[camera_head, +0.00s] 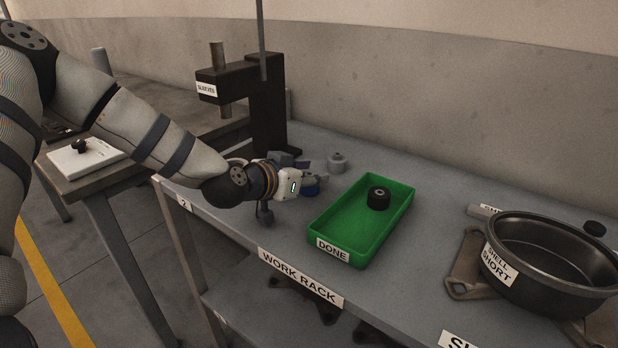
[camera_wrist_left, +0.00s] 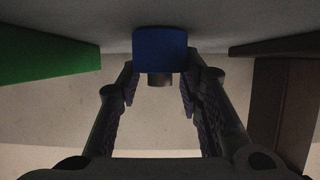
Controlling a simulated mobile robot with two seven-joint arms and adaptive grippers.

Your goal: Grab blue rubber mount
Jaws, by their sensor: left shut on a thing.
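In the left wrist view the blue mount (camera_wrist_left: 160,48) sits between the two fingertips, with a short dark stud towards the palm. My left gripper (camera_wrist_left: 160,72) is shut on it. In the head view, gripper parts hide most of the mount. I cannot tell whether it still touches the rack top. My right gripper is not in view.
A green DONE tray (camera_head: 335,247) holding a black mount (camera_head: 379,198) stands right of the gripper. A grey part (camera_head: 337,162) lies behind. The dark SLEEVES stand (camera_head: 268,110) rises at the back left. A dark SHELL SHORT bowl (camera_head: 550,255) stands far right.

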